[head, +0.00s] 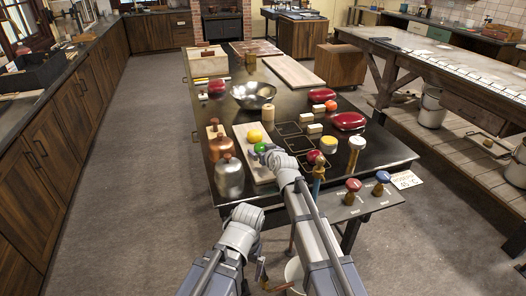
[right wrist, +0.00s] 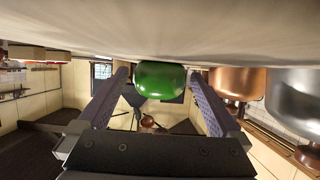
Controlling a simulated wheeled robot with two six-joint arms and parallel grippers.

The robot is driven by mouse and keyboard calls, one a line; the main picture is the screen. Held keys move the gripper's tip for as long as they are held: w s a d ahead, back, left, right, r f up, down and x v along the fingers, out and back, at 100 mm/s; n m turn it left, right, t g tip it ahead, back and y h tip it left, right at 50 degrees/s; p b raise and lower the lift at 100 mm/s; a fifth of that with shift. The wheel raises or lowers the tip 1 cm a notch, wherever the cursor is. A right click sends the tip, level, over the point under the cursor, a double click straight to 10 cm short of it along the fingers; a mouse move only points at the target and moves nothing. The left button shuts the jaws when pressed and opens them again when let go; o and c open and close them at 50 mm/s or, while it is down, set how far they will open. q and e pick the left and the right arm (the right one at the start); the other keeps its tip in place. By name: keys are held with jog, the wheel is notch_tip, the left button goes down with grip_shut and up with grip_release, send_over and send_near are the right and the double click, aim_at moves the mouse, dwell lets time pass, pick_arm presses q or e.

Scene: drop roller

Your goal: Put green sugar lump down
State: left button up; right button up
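The green sugar lump (head: 260,147) rests on the pale wooden board (head: 262,174) on the dark table, close to a yellow lump (head: 254,136). My right gripper (head: 266,150) is right at it. In the right wrist view, which looks upside down, the green lump (right wrist: 160,80) sits between the fingertips of my right gripper (right wrist: 160,76) and against the pale surface. A narrow gap shows on each side of it, so the fingers look open around it.
Copper (head: 221,147) and silver (head: 229,177) jars stand left of the board. A metal bowl (head: 253,95) is behind. Cream blocks, a red lump (head: 316,157), a yellow tub (head: 328,145) and dark red cushion-like pieces (head: 348,121) lie to the right.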

jog(key=shift+s, duration=0.1)
jog(key=p+v, duration=0.3)
jog(key=v, duration=0.4)
jog(key=shift+s+d+r, duration=0.2)
jog(key=shift+s, duration=0.1)
jog(key=shift+f, duration=0.15)
